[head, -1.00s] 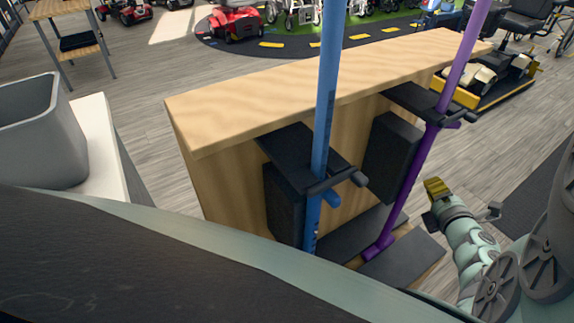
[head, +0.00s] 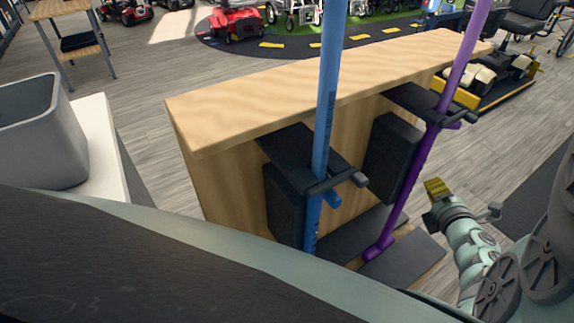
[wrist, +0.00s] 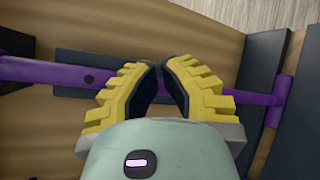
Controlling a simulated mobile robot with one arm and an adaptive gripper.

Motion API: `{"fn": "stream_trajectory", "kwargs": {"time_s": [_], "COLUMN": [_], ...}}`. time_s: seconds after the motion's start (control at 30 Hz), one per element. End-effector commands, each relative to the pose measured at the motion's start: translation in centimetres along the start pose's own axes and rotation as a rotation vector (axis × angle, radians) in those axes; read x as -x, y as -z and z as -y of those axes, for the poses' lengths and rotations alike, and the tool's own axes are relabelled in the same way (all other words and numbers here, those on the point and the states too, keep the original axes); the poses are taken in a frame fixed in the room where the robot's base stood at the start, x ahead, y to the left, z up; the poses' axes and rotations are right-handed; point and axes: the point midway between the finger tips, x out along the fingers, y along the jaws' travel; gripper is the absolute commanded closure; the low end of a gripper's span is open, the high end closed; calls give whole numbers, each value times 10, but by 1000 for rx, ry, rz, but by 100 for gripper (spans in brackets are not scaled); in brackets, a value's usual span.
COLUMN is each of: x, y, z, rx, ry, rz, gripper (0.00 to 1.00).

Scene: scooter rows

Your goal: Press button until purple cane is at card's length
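The purple cane (head: 414,172) leans in a black holder on the right side of the wooden stand, its foot low on the stand. In the wrist view the purple cane (wrist: 40,73) runs crosswise beyond my fingers, with a small dark round spot (wrist: 89,79) on it. My gripper (head: 436,188) is just right of the cane in the head view. The fingers hide part of the cane. I cannot tell whether they touch it. No card is recognisable.
The wooden stand (head: 300,82) also holds a blue cane (head: 322,130) to the left. A grey bin (head: 40,130) sits on a white surface at left. A yellow-edged platform (head: 490,85) stands behind at right. Grey floor is clear left of the stand.

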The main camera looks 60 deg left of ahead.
Motion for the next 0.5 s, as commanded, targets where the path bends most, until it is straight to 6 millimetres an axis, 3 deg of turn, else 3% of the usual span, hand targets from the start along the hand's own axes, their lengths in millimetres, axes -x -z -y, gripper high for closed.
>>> {"fn": "stream_trajectory", "kwargs": {"time_s": [0.5], "x": [-7], "y": [4], "z": [-4], "rx": [0], "ry": [-1], "rz": [-1], "gripper": [100]}}
